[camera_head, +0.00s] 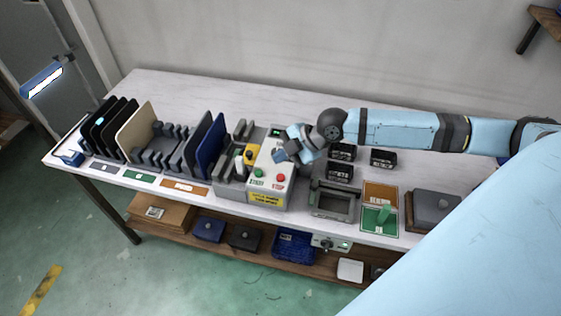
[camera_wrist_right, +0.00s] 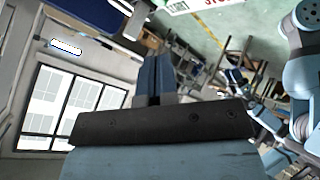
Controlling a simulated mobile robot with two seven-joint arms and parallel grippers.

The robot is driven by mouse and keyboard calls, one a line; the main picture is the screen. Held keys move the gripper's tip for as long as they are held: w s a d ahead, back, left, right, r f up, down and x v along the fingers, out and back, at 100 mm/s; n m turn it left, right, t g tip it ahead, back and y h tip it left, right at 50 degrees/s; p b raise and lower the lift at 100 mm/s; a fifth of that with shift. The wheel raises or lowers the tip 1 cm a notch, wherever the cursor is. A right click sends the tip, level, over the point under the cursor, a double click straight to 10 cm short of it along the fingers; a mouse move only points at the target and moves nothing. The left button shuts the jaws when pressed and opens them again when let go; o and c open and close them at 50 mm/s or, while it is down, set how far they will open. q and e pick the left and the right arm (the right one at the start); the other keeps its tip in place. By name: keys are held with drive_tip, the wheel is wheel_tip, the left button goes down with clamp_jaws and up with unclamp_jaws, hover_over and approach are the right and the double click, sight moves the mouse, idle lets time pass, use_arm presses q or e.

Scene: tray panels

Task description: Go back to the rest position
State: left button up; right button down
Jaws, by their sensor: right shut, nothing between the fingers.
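My right arm reaches in from the right over the table (camera_head: 185,92). Its gripper (camera_head: 279,156) hangs in front of the upper face of the grey control box (camera_head: 268,172), which has a green button and a red button. I cannot tell whether it touches the box. In the right wrist view my right gripper (camera_wrist_right: 152,78) shows its two blue fingers together, with nothing between them. A corner of the control box (camera_wrist_right: 200,4) shows at the top of that view. My left gripper is not in view.
A dark rack (camera_head: 158,157) holds upright panels, including a cream panel (camera_head: 139,131) and a blue panel (camera_head: 211,144). Right of the control box are black bins (camera_head: 383,158), a grey frame (camera_head: 333,201) and a green piece (camera_head: 385,213). The table's back strip is clear.

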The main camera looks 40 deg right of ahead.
drive_tip(key=s+a+f+m+t+p, duration=0.2)
drive_tip(key=s+a+f+m, duration=0.2)
drive_tip(key=s+a+m, duration=0.15)
drive_tip(key=s+a+f+m+t+p, duration=0.1)
drive_tip(key=s+a+f+m+t, duration=0.1)
drive_tip(key=s+a+f+m, duration=0.4)
drive_tip(key=s+f+m+t+h+p, duration=0.1)
drive_tip(key=s+f+m+h, duration=0.1)
drive_tip(key=s+m+h, duration=0.2)
drive_tip(key=shift+s+m, duration=0.45)
drive_tip(key=shift+s, duration=0.7)
